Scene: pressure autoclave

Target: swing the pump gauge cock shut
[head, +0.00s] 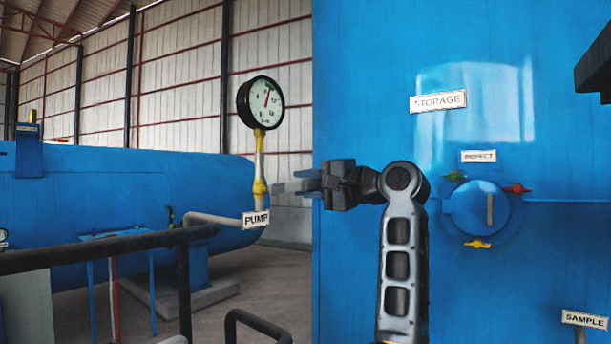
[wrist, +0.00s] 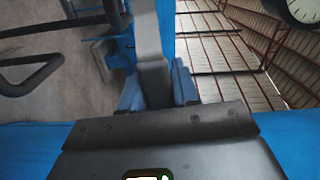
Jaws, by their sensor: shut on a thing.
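The pump gauge (head: 267,102) is a round white dial with a black rim on a yellow stem. Below it on the same pipe is the yellow gauge cock (head: 259,187), above the PUMP label (head: 256,219). A grey lever (head: 280,187) points right from the cock, roughly level and across the upright pipe. My gripper (head: 300,184) is at the lever's right end, shut on it. In the wrist view the grey lever (wrist: 148,40) runs between the two blue fingertips (wrist: 158,88). The cock's body is not clear there; part of the gauge (wrist: 300,8) shows top right.
The blue STORAGE tank (head: 380,90) stands close behind and right of my arm, with a round port (head: 476,210) and small coloured handles. A dark rail (head: 100,248) crosses lower left. Another blue tank (head: 90,190) lies behind. A SAMPLE label (head: 584,319) is lower right.

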